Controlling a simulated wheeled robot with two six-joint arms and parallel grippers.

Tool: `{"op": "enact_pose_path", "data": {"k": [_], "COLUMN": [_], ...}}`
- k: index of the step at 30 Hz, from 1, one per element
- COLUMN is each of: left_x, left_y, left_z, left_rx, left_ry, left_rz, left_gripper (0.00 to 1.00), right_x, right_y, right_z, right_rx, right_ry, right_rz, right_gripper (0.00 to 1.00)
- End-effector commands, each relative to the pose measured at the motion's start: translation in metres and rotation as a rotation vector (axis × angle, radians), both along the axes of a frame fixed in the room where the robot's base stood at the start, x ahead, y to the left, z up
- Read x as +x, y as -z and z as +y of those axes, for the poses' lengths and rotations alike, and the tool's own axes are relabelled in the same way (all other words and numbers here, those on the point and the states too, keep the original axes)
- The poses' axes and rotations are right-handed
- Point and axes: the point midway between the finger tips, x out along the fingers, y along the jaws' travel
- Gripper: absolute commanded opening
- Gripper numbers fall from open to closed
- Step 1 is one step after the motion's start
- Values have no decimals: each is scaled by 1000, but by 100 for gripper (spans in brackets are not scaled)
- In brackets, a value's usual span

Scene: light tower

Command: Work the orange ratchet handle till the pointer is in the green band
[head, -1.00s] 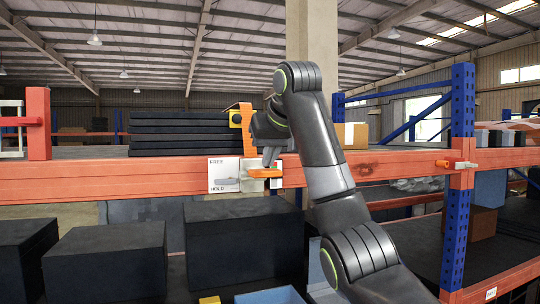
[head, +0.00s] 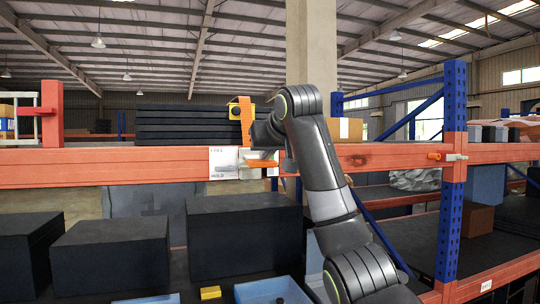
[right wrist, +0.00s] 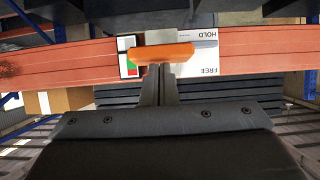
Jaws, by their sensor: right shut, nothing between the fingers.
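The orange handle (head: 262,163) sticks out from the front of the orange shelf beam, just right of a white FREE/HOLD sign (head: 223,163). In the right wrist view the handle (right wrist: 162,53) lies across just beyond my fingertips. My right gripper (right wrist: 160,78) is shut and empty, lined up with the handle's middle; whether it touches the handle I cannot tell. In the head view my right gripper (head: 248,154) is partly hidden at the handle. A small gauge plate (right wrist: 129,57) with red and green patches shows beside the handle; its pointer is not discernible. My left gripper is out of view.
Dark boxes (head: 245,236), a blue bin (head: 272,291) and a yellow block (head: 210,293) are below. A blue upright (head: 453,180) stands at right.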

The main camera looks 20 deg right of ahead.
Motion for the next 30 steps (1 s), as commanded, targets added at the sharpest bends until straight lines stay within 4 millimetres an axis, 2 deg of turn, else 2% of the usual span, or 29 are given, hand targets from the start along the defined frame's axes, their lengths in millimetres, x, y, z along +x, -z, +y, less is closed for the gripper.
{"op": "enact_pose_path", "data": {"k": [1,5,9,17,30], "left_x": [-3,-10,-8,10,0], "left_y": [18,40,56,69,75], "left_z": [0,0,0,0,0], "left_rx": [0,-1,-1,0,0], "left_ry": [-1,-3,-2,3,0], "left_rz": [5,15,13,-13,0], "left_gripper": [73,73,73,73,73], "right_x": [3,5,6,8,11], "right_y": [15,25,34,45,56], "right_z": [0,0,0,0,0], "right_rx": [1,4,6,6,6], "right_ry": [0,-1,0,0,0], "right_rz": [-26,-105,-190,-185,-181], "right_gripper": [0,0,0,0,0]}}
